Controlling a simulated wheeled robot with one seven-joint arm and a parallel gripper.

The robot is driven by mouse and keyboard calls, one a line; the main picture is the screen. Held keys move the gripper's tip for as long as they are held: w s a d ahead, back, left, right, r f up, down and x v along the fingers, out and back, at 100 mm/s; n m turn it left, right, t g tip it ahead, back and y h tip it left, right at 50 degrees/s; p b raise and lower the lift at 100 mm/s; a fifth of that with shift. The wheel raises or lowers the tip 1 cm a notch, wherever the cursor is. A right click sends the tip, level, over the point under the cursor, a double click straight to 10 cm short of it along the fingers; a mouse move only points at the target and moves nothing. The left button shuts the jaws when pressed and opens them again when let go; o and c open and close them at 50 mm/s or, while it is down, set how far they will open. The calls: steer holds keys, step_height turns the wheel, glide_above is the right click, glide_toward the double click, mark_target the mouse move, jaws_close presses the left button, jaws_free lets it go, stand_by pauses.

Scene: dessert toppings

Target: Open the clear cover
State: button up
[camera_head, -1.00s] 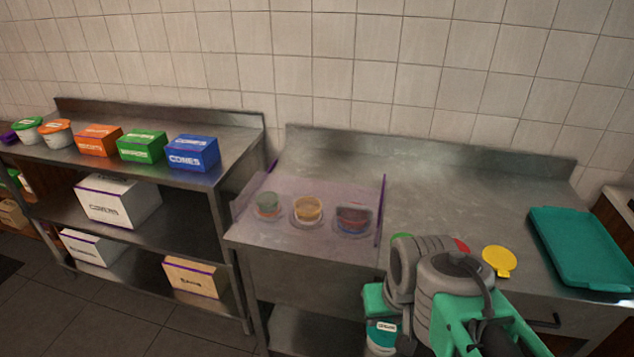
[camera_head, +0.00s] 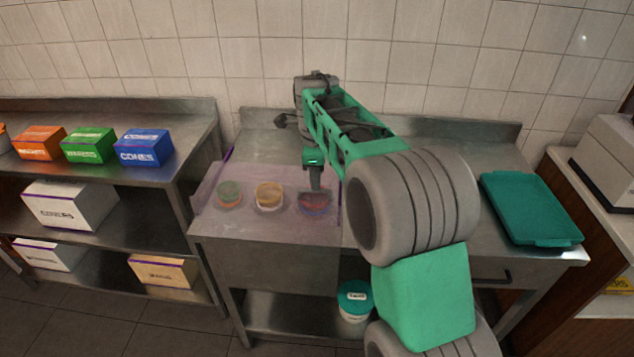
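The clear cover (camera_head: 246,181) is a see-through, faintly purple box with purple edges on the left part of the steel counter. My arm reaches over the counter from the lower right. My arm hides part of the cover's right side.
A teal tray (camera_head: 530,208) lies on the counter's right end. A shelf unit at left holds orange, green and blue boxes (camera_head: 144,147), with white cartons below. A teal-lidded tub (camera_head: 354,300) stands under the counter. The tiled wall closes off the back.

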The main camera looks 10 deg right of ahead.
steer(key=f, duration=0.4)
steer(key=shift+w+d, duration=0.1)
steer(key=shift+w, duration=0.3)
jaws_close()
stand_by(1.0)
